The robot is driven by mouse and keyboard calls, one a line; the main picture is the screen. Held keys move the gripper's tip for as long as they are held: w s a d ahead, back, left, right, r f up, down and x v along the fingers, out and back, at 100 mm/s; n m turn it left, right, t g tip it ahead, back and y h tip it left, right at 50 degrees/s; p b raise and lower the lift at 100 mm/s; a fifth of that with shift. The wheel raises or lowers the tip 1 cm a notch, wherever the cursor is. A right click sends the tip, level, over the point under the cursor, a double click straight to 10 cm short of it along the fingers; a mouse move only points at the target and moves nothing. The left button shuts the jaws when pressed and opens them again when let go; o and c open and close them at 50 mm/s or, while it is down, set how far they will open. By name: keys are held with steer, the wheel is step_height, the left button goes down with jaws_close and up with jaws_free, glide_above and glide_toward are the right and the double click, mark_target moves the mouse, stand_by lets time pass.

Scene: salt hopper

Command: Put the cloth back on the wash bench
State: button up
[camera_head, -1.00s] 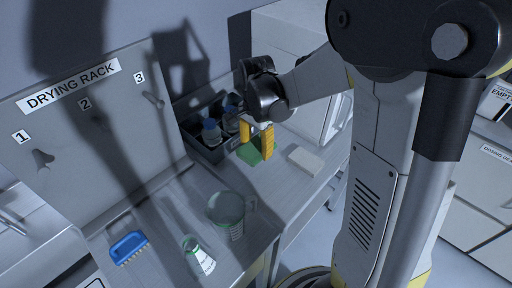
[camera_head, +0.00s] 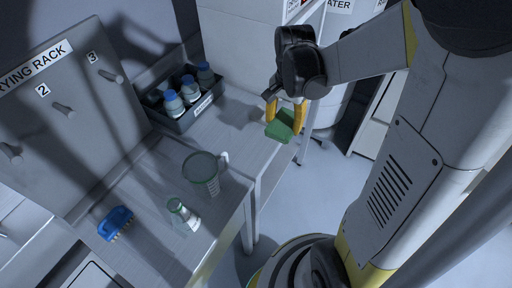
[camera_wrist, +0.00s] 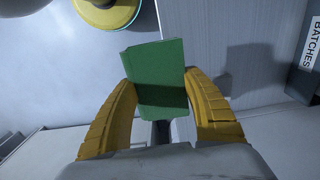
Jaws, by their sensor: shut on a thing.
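The green cloth (camera_head: 280,128) is a small, flat rectangular piece between the yellow fingers of my gripper (camera_head: 284,122). The wrist view shows the cloth (camera_wrist: 157,62) gripped at its two sides, sticking out past the fingertips. My gripper holds it near the right-hand edge of the grey bench (camera_head: 228,130), with pale floor beyond. In the wrist view bare bench top (camera_wrist: 215,45) lies to the right of the cloth and floor to the left. I cannot tell the exact height above the bench.
A dark crate (camera_head: 187,115) of white bottles with blue caps stands at the bench's back. A green-rimmed jug (camera_head: 204,175), a small flask (camera_head: 184,214) and a blue brush (camera_head: 116,223) stand nearer. The drying rack (camera_head: 75,130) rises at left.

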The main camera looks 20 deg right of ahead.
steer(key=b, duration=0.3)
glide_above(246, 146)
step_height(246, 146, down, 7)
steer(key=shift+s+r, duration=0.1)
steer(key=shift+f+b, duration=1.05)
steer(key=shift+f, duration=0.9)
steer(key=shift+f, duration=0.2)
steer(key=o, duration=1.2)
